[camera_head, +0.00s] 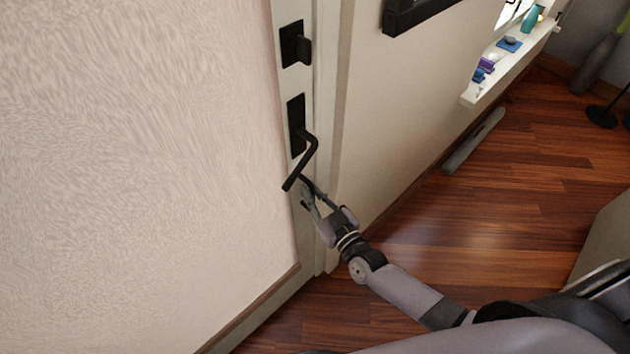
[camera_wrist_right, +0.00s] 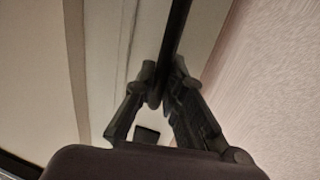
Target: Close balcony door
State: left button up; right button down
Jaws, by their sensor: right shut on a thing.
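The door shows as a narrow white strip (camera_head: 288,80) with black fittings, beside a large pale textured surface. A black lever handle (camera_head: 306,158) sticks out from its plate and angles downward. It also shows in the right wrist view as a dark bar (camera_wrist_right: 178,35). My right gripper (camera_head: 309,186) is at the lower end of the lever. In the right wrist view its fingers (camera_wrist_right: 162,80) are closed around the bar. I cannot tell from these views whether the door sits fully in its frame. My left gripper is not in view.
A black lock fitting (camera_head: 294,44) sits above the handle. A pale wall (camera_head: 400,100) runs to the right, with a white window sill (camera_head: 510,65) holding small objects. A long pale strip (camera_head: 474,140) lies by the wall. The wooden floor (camera_head: 480,200) between is clear.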

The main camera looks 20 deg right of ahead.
jog(key=shift+s+f, duration=0.3)
jog(key=shift+f, duration=0.1)
jog(key=c, duration=2.1)
grip_release()
jog(key=shift+o, duration=1.4)
jog(key=shift+s+d+r, duration=0.25)
jog(key=shift+s, duration=0.05)
jog(key=shift+o, duration=0.7)
jog(key=shift+w+a, duration=0.1)
jog(key=shift+w, duration=0.1)
jog(key=v, duration=1.2)
jog(key=shift+r, duration=0.1)
